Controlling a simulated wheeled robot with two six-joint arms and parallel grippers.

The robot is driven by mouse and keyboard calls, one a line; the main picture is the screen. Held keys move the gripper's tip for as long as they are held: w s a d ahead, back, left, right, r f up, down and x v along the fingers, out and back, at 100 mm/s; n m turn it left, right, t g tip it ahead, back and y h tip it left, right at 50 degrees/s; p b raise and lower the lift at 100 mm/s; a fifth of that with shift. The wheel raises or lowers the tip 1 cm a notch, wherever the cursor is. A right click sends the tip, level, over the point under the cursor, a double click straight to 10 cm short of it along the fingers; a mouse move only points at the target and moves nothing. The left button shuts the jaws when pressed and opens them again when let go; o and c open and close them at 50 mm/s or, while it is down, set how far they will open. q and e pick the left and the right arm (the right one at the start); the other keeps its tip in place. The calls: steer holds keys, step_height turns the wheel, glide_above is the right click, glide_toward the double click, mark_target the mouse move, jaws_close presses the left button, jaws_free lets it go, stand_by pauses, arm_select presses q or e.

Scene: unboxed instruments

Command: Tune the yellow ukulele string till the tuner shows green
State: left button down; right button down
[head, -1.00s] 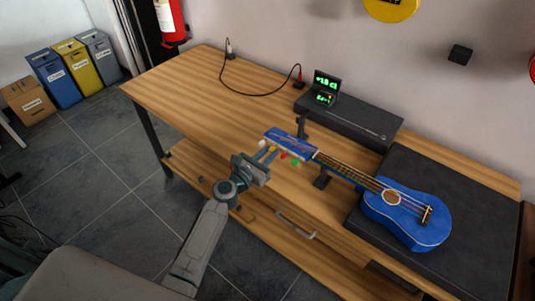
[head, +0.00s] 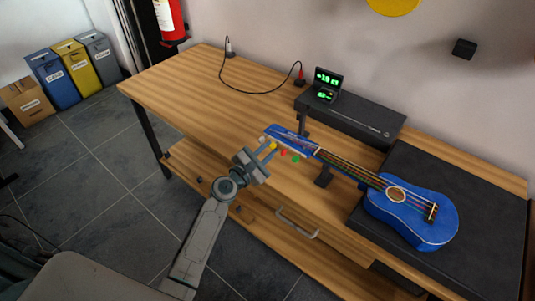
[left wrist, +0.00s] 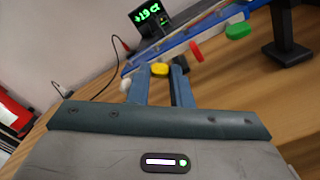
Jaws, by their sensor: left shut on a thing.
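The blue ukulele (head: 415,225) lies with its body on a dark mat and its neck pointing left and back, held up by a stand. Coloured tuning pegs stick out along the near side of its headstock (head: 290,137). My left gripper (head: 268,151) is shut on the yellow peg (head: 273,146). In the left wrist view the yellow peg (left wrist: 160,69) sits between the two fingertips (left wrist: 160,74), with the red peg (left wrist: 196,50) and green peg (left wrist: 238,31) to the right. The tuner (head: 327,83) shows green characters, seemingly "19 ct" in the wrist view (left wrist: 149,14). My right gripper is not in view.
The tuner stands on a long black box (head: 360,123) at the back of the wooden bench (head: 190,90). A black cable (head: 245,93) loops behind. A black neck stand (head: 323,178) is close right of the pegs. The bench's left part is clear.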

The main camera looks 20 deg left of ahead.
arm_select(q)
steer(key=m+b, duration=0.1)
steer(key=m, duration=0.2)
steer(key=shift+m+b, duration=0.7)
steer(key=shift+m, duration=0.3)
steer(key=c, duration=1.3)
jaws_free()
